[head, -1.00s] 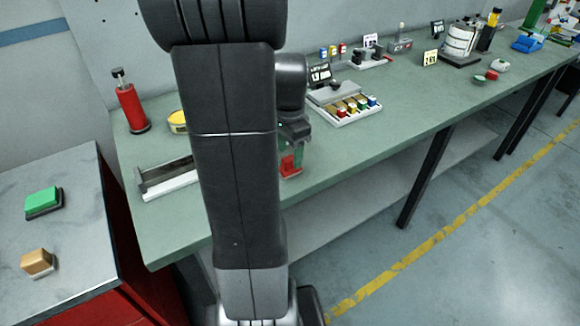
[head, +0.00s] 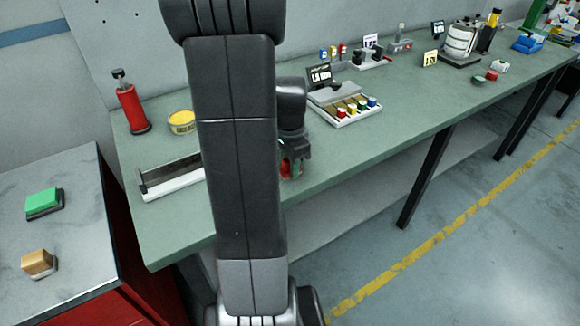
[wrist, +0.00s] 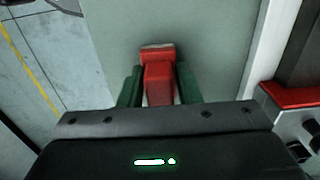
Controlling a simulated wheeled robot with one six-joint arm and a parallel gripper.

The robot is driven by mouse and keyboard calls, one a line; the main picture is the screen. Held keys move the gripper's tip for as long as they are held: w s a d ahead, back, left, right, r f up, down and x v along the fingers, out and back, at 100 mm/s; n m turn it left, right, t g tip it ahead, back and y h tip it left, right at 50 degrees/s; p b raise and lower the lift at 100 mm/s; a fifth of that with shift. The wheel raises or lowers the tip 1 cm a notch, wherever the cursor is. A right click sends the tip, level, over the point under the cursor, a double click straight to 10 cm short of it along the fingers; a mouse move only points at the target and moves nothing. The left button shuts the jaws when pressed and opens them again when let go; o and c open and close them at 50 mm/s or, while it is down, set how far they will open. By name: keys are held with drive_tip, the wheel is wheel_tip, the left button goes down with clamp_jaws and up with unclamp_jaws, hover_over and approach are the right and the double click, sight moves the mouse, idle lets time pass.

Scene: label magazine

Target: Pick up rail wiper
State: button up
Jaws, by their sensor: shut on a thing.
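The rail wiper (wrist: 158,78) shows in the wrist view as a red block with a grey edge at its far end. My gripper (wrist: 158,85) has its two green fingers closed on either side of it. In the head view a little of the red wiper (head: 286,171) shows beside my arm, low over the green bench near its front edge. I cannot tell whether the wiper touches the bench top.
The green bench (head: 330,175) carries a long rail tray (head: 172,181), a yellow tin (head: 181,121), a red bottle (head: 130,105) and a tray of coloured blocks (head: 352,118). A red part with dark knobs (wrist: 298,97) is right in the wrist view. A side cabinet holds a green block (head: 43,202) and tan block (head: 38,262).

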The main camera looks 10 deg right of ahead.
drive_tip(key=shift+r, duration=0.1)
wheel_tip(320, 180, up, 10)
drive_tip(key=shift+f, duration=0.1)
idle(0.3)
